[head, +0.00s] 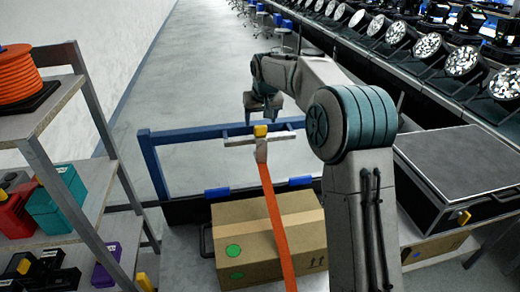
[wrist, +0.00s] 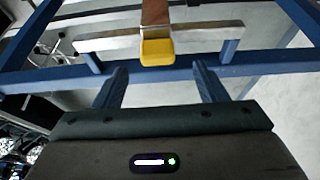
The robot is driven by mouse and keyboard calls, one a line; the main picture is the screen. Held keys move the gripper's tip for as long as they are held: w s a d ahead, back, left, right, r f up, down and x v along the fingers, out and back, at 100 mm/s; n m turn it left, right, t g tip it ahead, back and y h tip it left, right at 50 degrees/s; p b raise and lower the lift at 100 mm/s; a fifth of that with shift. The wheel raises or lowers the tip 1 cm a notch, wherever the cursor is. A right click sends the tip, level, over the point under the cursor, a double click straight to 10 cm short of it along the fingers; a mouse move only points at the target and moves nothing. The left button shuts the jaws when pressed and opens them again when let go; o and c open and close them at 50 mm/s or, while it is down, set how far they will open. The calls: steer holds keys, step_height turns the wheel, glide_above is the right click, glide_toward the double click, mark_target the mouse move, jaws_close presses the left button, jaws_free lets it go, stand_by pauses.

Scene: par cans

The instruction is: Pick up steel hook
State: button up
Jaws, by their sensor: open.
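A pale metal crosspiece with a yellow block at its middle, which looks like the steel hook (head: 240,141), sits at the top end of an orange strap (head: 272,205). The same crosspiece shows in the wrist view (wrist: 205,33), lying across the picture ahead of the fingers, with the yellow block (wrist: 158,51) at its middle. My gripper (head: 262,112) is above and close to the crosspiece in the head view. In the wrist view my gripper (wrist: 160,85) is open, its two fingers apart and nothing between them. I cannot tell any curved hook shape.
A blue rail frame (head: 180,136) runs behind the crosspiece. A cardboard box (head: 265,235) stands below, under the strap. A shelf (head: 110,225) with an orange coil (head: 18,75) is at left. A black case (head: 455,165) is at right. Open floor lies beyond the rail.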

mark_target(260, 126)
steer(key=shift+p+x, duration=0.7)
steer(key=shift+x, duration=1.9)
steer(key=shift+d, duration=0.15)
jaws_close()
